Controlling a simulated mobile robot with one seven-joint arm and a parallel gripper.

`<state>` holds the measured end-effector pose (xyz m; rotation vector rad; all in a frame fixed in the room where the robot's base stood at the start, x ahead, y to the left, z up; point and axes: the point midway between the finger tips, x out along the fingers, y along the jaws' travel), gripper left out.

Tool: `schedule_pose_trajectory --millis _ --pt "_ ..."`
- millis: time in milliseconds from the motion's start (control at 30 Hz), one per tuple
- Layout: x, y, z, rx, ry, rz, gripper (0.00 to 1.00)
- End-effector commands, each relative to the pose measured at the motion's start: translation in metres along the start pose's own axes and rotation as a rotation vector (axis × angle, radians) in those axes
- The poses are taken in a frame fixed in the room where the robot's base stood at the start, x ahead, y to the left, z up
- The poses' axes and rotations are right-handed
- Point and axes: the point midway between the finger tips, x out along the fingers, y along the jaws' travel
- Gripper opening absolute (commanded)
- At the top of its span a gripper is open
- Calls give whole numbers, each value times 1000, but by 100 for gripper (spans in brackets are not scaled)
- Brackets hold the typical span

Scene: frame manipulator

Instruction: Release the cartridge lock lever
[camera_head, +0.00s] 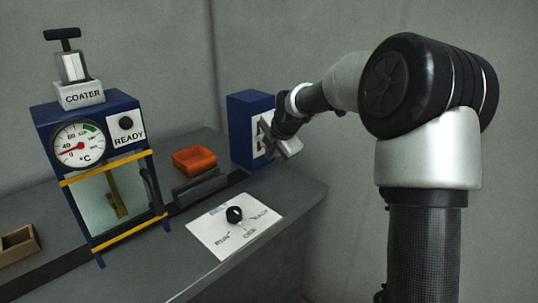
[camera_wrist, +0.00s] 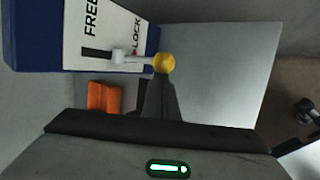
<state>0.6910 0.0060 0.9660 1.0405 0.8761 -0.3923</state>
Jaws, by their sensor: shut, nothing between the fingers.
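The lock lever is a pale shaft (camera_wrist: 125,58) with a yellow ball knob (camera_wrist: 164,63), seen in the wrist view. It sticks out of a dark slot in a white panel (camera_wrist: 82,25) marked FREE and LOCK, at the slot end by the LOCK word. The panel is on a blue box (camera_head: 240,130) at the back of the bench. My gripper (camera_wrist: 158,82) is shut and empty, its fingertips right at the knob; I cannot tell whether they touch it. In the head view my gripper (camera_head: 288,150) is in front of the panel and hides the lever.
An orange tray (camera_head: 195,160) lies left of the blue box. A white plate with a black knob (camera_head: 234,214) lies on the bench in front. The blue coater (camera_head: 100,115) with its gauge stands at left, beside a small wooden box (camera_head: 18,247).

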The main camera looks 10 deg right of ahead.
Motion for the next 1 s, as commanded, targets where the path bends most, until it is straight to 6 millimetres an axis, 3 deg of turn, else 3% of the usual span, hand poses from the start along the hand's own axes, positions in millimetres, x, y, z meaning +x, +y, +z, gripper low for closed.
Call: schedule_pose_trajectory --millis 1000 --pt "-13 9 3 -43 1 -151 0"
